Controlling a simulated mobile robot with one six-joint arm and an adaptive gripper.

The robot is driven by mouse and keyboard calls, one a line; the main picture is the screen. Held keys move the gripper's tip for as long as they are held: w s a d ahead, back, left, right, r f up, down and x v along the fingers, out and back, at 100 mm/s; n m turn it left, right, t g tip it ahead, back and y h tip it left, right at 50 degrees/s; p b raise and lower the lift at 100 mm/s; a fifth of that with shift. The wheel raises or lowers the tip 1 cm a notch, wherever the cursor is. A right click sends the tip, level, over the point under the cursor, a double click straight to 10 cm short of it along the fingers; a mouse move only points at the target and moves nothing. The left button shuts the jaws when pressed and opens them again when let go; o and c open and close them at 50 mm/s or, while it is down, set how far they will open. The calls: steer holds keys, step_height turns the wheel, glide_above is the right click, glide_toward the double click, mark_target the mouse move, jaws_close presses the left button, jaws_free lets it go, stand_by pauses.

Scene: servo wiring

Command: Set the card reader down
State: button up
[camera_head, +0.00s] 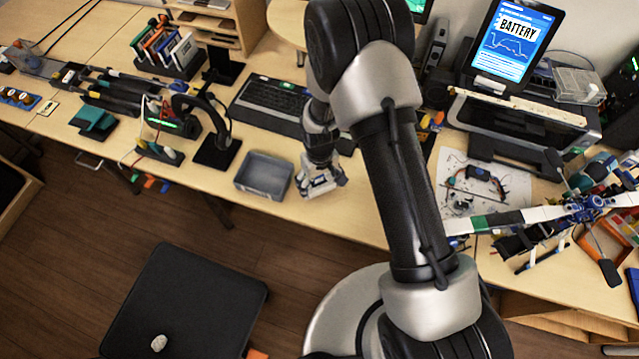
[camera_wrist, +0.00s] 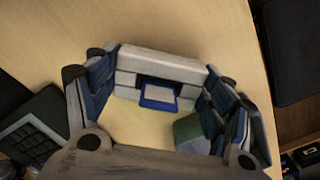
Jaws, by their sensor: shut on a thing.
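My gripper (camera_head: 320,184) is low over the near edge of the desk, just right of the grey tray. In the wrist view my gripper (camera_wrist: 160,82) has its two blue-and-grey fingers on either side of a pale grey block with a dark slot and a blue piece in it. This block looks like the card reader (camera_wrist: 160,66), and the fingers are shut on it. I cannot tell whether it touches the desk. A green piece (camera_wrist: 192,133) shows beside the right finger.
The grey tray (camera_head: 264,174) stands left of my gripper. A keyboard (camera_head: 272,98) lies behind, and a black stand (camera_head: 216,150) is further left. A white sheet (camera_head: 478,188) with small parts lies right of my arm.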

steer(key=shift+f, duration=0.25)
steer(key=o, duration=0.6)
steer(key=shift+f, duration=0.15)
steer(key=o, duration=0.5)
step_height(320, 180, up, 13)
steer(key=p, duration=0.4)
step_height(320, 180, up, 9)
steer(key=t, duration=0.1)
glide_above(328, 183)
steer(key=s+d+r+m+t, duration=0.1)
steer(key=s+d+r, duration=0.1)
steer(key=r, duration=0.4)
steer(key=s+d+r+m, duration=0.1)
steer(key=s+d+r, duration=0.2)
steer(key=r, duration=0.3)
steer(key=s+d+r+m+t, duration=0.1)
steer(key=s+d+r, duration=0.1)
steer(key=s, duration=0.3)
steer(key=s+d+r+m, duration=0.1)
steer(key=s+r, duration=0.3)
steer(key=s, duration=0.1)
steer(key=s+d+r+m+t, duration=0.1)
steer(key=s+d+r, duration=0.1)
steer(key=s+r, duration=0.2)
steer(key=shift+s+d+r+t, duration=0.1)
steer(key=shift+s+d+t, duration=0.1)
steer(key=shift+s, duration=0.3)
steer(key=shift+s+d+t, duration=0.1)
steer(key=shift+s+d, duration=0.05)
steer(key=shift+s, duration=0.3)
